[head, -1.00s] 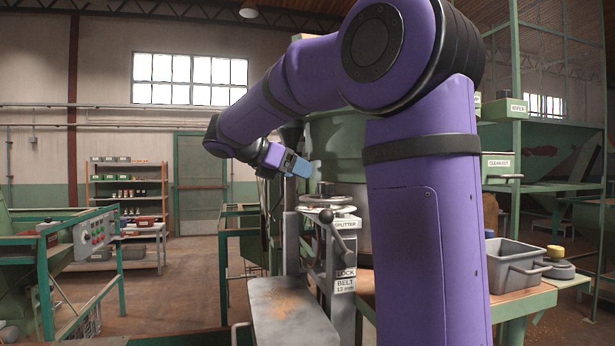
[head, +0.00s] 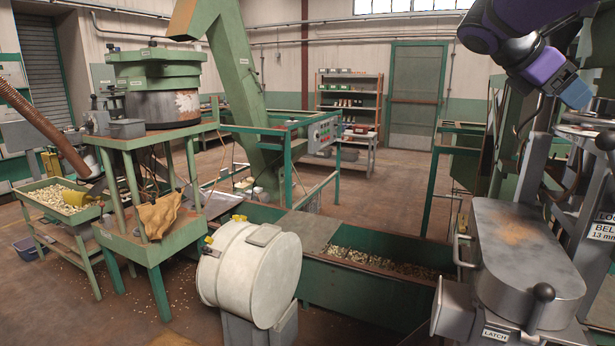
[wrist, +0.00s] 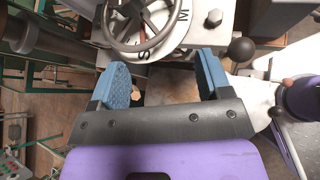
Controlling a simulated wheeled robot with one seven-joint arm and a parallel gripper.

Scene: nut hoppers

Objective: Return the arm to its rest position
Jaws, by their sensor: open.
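My gripper (head: 575,92) shows at the upper right in the head view, at the end of my purple arm. It hangs above and beside the grey machine with the LOCK and BELT labels. In the wrist view my gripper (wrist: 163,78) has its two blue fingers well apart. I see nothing held between them. A spoked handwheel (wrist: 140,25) with a lettered dial lies just beyond the fingers.
A grey lidded housing (head: 520,255) marked LATCH stands at lower right, below my gripper. A black ball knob (wrist: 240,48) is close beyond the right finger. A white drum (head: 245,275) and a green trough (head: 370,290) fill the middle front. Open floor lies behind.

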